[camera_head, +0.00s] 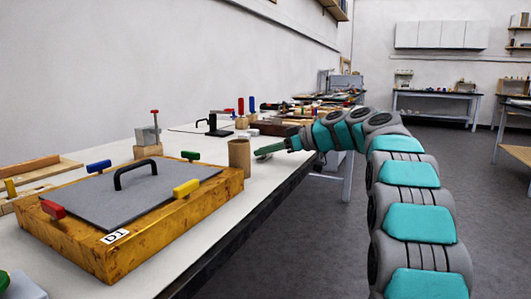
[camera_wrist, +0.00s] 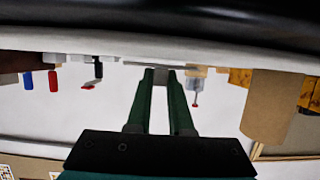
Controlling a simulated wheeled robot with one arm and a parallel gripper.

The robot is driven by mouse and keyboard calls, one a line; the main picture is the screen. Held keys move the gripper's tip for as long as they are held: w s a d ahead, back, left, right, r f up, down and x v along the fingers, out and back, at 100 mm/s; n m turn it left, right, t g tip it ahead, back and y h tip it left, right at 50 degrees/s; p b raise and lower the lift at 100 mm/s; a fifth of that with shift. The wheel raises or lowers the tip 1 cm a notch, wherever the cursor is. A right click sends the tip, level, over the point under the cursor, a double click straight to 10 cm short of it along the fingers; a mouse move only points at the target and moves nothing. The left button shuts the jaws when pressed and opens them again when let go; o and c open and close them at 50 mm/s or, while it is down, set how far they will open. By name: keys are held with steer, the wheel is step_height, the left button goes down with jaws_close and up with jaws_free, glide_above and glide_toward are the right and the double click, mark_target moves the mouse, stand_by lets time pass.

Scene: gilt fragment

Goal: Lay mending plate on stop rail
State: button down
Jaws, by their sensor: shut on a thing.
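My gripper (camera_head: 268,151) reaches in from the right over the bench's front edge, just right of a brown cylinder. In the wrist view its green fingers (camera_wrist: 161,76) are close together at the tips, shut on a small grey piece. This seems to be the mending plate (camera_wrist: 161,79); little of it shows, and its outline is hidden by the fingers. I cannot identify the stop rail for certain. A wooden board with raised strips (camera_head: 30,165) lies at the far left of the bench and is partly cut off by the picture edge.
The brown cylinder (camera_head: 239,157) stands close to my gripper; it also shows in the wrist view (camera_wrist: 268,105). Tools stand farther back.

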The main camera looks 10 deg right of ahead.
steer(key=shift+f, duration=0.1)
steer(key=shift+f+b, duration=0.25)
steer(key=shift+b, duration=0.05)
steer(key=c, duration=0.8)
jaws_free()
steer(key=shift+r+p, duration=0.15)
steer(key=shift+p, duration=0.25)
